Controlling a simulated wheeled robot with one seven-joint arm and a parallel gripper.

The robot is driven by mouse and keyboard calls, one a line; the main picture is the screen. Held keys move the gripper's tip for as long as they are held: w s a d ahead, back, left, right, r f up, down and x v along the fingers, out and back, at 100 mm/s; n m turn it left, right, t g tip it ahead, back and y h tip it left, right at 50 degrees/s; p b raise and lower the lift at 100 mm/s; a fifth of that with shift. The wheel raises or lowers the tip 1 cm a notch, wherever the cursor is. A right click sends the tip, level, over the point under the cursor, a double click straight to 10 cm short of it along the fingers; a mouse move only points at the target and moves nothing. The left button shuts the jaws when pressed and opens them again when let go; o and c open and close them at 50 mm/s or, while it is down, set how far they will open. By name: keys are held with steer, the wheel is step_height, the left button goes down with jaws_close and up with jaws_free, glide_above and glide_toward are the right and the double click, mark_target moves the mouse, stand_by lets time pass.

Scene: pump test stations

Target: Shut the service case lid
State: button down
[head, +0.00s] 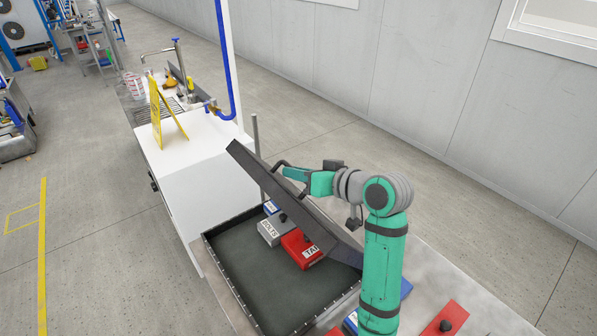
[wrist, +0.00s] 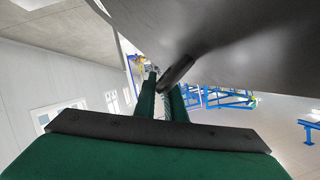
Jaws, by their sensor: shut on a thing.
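The service case (head: 278,316) sits open on the bench in the head view, with a dark tray-like body. Its dark lid (head: 290,200) stands tilted up and leaning over the right part of the case. My gripper (head: 284,171) is behind the lid at its upper part, shut on the lid's dark handle. In the wrist view, the green fingers (wrist: 165,101) close around the dark handle (wrist: 177,73), and the grey lid surface (wrist: 230,40) fills the upper right. The lid hides part of the case's right side.
A red block (head: 445,318) lies on the bench at right. A yellow sign (head: 163,115) stands on the white cabinet (head: 185,160) behind.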

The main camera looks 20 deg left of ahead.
steer(key=c, duration=1.8)
jaws_free()
steer(key=shift+w, duration=0.15)
steer(key=shift+a, duration=0.15)
steer(key=shift+d, duration=0.3)
steer(key=shift+s, duration=0.2)
steer(key=v, duration=1)
steer(key=shift+s+d+r, duration=0.1)
steer(key=shift+s+d, duration=0.1)
